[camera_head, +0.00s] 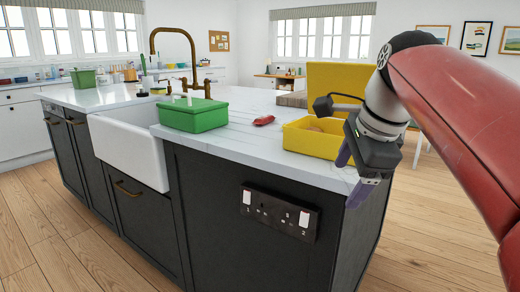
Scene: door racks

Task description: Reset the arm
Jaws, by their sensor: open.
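My gripper (352,174) is at the right, at the end of my red arm, with its purple fingers pointing down. It hangs beside the front right corner of the island worktop, just right of the yellow container. The fingers are apart and nothing shows between them. The yellow container (304,143) stands on the worktop with its yellow lid (338,76) raised; something pale lies inside, partly hidden by its rim.
A green box (194,114) and a small red object (264,120) are on the island worktop (236,144). A white sink (127,150) with a brass tap (176,40) is at the left. A socket panel (279,211) is on the dark island end. Wooden floor lies clear at right.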

